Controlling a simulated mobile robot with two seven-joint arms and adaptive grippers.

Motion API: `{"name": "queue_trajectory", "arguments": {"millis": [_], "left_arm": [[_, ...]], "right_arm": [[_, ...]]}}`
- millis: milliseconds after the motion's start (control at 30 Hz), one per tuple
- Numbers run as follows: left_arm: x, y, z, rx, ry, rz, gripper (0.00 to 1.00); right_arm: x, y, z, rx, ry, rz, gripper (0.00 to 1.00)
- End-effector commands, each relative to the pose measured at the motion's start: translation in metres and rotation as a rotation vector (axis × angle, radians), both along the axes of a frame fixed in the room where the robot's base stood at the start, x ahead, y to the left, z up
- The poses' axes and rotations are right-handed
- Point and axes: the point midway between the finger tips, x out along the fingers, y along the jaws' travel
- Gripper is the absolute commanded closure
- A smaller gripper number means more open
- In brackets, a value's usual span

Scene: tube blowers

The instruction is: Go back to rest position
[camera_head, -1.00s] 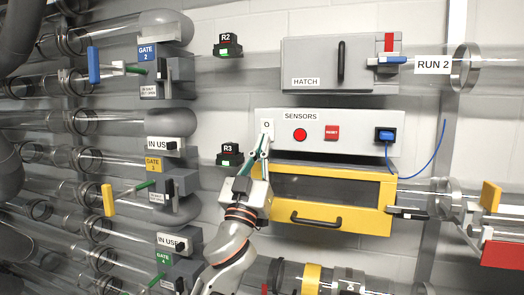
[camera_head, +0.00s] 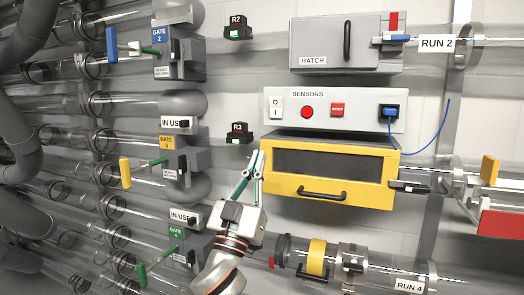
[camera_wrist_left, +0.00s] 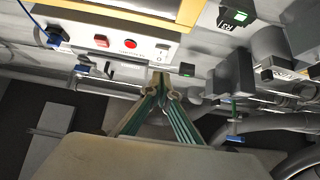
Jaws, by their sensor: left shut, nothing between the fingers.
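My left gripper (camera_head: 251,172) is shut and empty in the head view. Its fingertips point up, in front of the wall just left of the yellow-framed drawer (camera_head: 279,190) and below the sensors panel (camera_head: 360,114). In the left wrist view the gripper (camera_wrist_left: 160,82) also shows, its fingers meeting at the tips below the panel. The panel carries a white rocker switch (camera_head: 276,107), a red round button (camera_head: 307,112), a red square button (camera_head: 337,110) and a blue plug (camera_head: 389,111). The fingers appear apart from the switch. My right gripper is not in view.
Gate units 2 (camera_head: 165,52), 3 (camera_head: 172,153) and 4 (camera_head: 178,246), with handles and clear tubes, line the left. A grey hatch (camera_head: 321,35) is above the panel. A blue cable (camera_head: 440,130) hangs at right. A clear tube with a yellow band (camera_head: 316,257) runs below the drawer.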

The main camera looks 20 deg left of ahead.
Motion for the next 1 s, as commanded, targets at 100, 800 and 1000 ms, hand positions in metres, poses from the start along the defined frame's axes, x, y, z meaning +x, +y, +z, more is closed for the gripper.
{"name": "queue_trajectory", "arguments": {"millis": [100,800,1000], "left_arm": [[-0.004,0.001,-0.005,0.000,0.000,0.001,1.00],[0.004,0.000,-0.063,0.021,0.110,0.006,1.00],[0.003,0.000,-0.197,0.076,0.362,0.009,1.00]], "right_arm": [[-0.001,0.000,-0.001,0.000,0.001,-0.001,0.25],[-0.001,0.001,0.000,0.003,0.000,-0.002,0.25],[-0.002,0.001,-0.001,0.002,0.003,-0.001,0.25]]}}
